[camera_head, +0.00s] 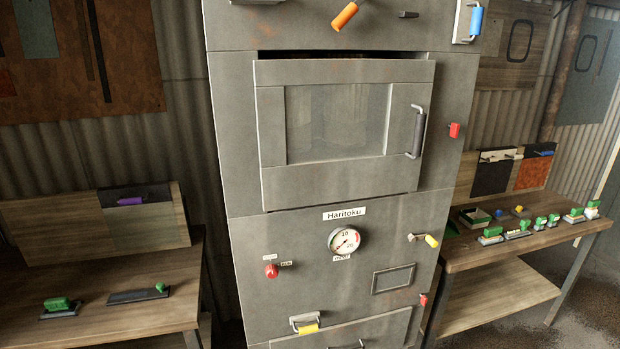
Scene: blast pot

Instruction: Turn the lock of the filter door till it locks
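A tall grey metal cabinet (240,235) stands in the middle of the view. No label reads "filter door", so I cannot tell which door or lock is meant. The large middle door (273,75) has a window and a dark vertical handle (418,132); a dark gap shows along its top edge. A red piece (454,130) sits right of it. A yellow-tipped lever (431,240) is at the right. Neither gripper is in view.
The cabinet also has a gauge (344,240), a red knob (271,271), a lower panel with a yellow-marked handle (307,328), and a small red piece (423,299). Wooden benches stand left (110,325) and right (470,257), with several green-topped items on the right one.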

